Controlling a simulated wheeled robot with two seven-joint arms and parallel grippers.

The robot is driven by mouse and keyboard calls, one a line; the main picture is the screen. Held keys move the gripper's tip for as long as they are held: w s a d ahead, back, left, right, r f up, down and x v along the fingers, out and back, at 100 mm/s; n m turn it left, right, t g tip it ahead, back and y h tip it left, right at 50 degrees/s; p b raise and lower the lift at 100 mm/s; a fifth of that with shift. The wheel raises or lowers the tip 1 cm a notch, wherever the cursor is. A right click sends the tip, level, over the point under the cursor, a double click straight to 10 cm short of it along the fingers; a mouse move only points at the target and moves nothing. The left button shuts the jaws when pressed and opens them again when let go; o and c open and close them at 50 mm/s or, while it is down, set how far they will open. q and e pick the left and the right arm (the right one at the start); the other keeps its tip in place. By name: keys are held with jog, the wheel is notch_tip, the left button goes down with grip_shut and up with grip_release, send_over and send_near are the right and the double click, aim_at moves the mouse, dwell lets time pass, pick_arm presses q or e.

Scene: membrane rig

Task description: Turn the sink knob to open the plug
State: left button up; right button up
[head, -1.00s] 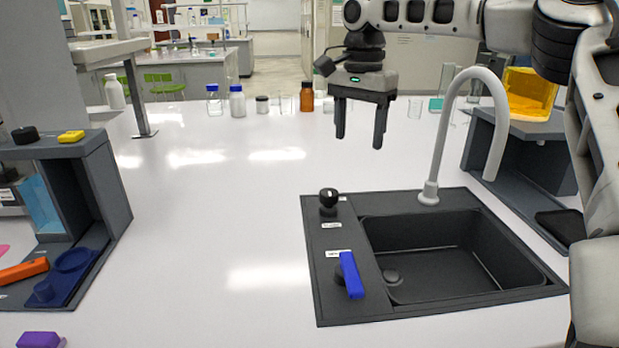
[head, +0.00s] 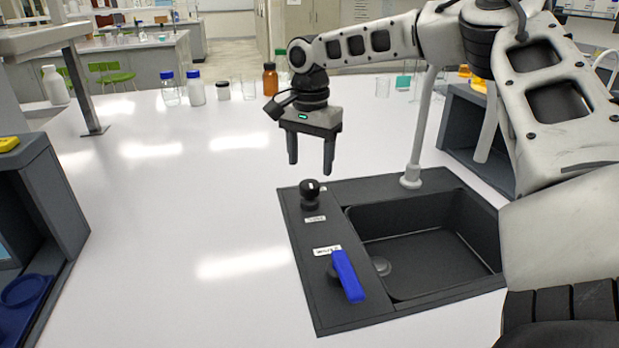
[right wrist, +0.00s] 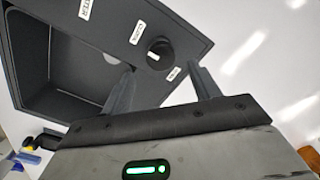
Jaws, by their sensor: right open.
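The round black sink knob (head: 310,194) stands on the left rim of the dark sink (head: 292,240). In the right wrist view, the knob (right wrist: 158,53) shows just beyond the fingertips, between them in the picture. My right gripper (head: 311,168) is open and empty, pointing down above and slightly behind the knob, apart from it. It also shows in the right wrist view (right wrist: 160,70). A round drain plug (head: 380,266) lies in the basin, near its left wall. My left gripper is not in view.
A blue lever (head: 348,277) sits nearer me on the same rim, by a white label. The pale faucet (head: 412,177) rises behind the basin. Bottles such as the brown one (head: 270,80) line the back edge. The white counter (head: 180,210) left of the sink is clear.

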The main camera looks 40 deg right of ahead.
aim_at(310, 183)
notch_tip(310, 183, down, 5)
dwell(0.3)
jog(key=c, duration=1)
